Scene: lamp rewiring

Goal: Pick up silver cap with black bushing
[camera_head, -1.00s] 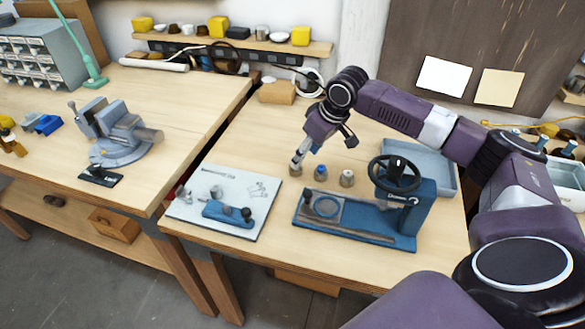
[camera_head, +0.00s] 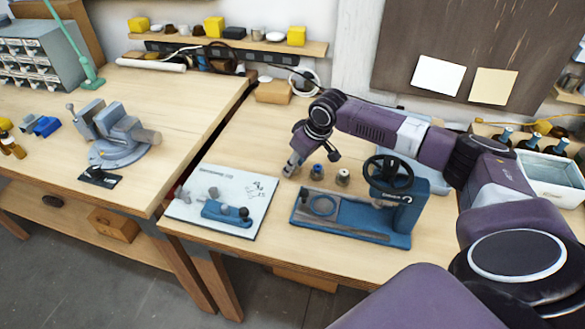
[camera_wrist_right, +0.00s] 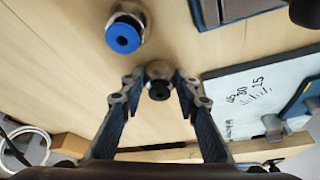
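The silver cap with the black bushing (camera_wrist_right: 158,78) stands upright on the wooden table, between the fingertips of my right gripper in the right wrist view. My right gripper (camera_wrist_right: 157,84) is open around it, with small gaps on either side; I cannot tell if a finger touches. My left gripper is not in view.
Another small metal cap (camera_head: 343,177) stands right of the blue-topped one. The blue press (camera_head: 360,222) with a black handwheel is in front. A white board (camera_head: 250,186) with a blue fixture lies to the left.

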